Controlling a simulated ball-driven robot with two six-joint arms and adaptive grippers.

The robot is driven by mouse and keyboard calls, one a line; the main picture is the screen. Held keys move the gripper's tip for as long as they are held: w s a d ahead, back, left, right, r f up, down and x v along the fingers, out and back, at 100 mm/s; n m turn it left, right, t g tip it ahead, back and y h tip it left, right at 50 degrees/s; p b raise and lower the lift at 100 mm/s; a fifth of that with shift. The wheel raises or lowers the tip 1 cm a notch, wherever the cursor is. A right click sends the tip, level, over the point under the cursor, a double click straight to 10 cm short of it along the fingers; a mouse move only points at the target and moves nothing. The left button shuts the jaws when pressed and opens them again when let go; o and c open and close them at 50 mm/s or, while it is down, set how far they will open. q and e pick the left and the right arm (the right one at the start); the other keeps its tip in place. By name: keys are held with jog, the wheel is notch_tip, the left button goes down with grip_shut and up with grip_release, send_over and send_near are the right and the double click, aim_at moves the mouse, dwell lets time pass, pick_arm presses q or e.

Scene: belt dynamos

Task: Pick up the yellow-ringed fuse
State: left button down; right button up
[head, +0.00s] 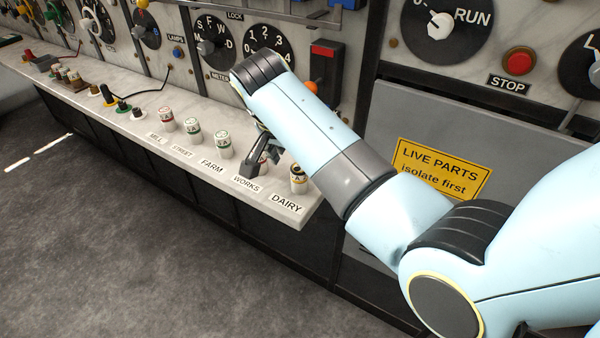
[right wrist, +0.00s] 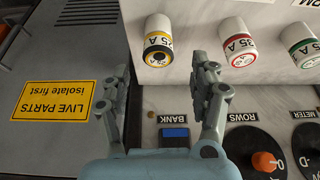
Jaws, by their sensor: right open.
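The yellow-ringed fuse (head: 298,178) stands upright on the pale shelf behind the DAIRY label. In the right wrist view the yellow-ringed fuse (right wrist: 158,42) is a white cylinder with a yellow band and dark end, just beyond the fingertips and between their lines. My right gripper (head: 264,160) is open, over the WORKS place and left of the yellow-ringed fuse. In the right wrist view its two fingers (right wrist: 163,78) are spread with nothing between them. My left gripper is not in view.
A red-ringed fuse (right wrist: 238,45) stands beside the yellow one, mostly hidden by my gripper in the head view. Green-ringed fuses (head: 224,145) and another red-ringed fuse (head: 166,120) stand farther left. The dial panel rises behind; a LIVE PARTS sign (head: 440,168) is at right.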

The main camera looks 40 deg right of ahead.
aim_at(299, 176)
jog(key=x, duration=0.5)
jog(key=shift+s+d+p, duration=0.1)
jog(key=shift+d+p, duration=0.05)
jog(key=shift+p, duration=0.25)
grip_shut()
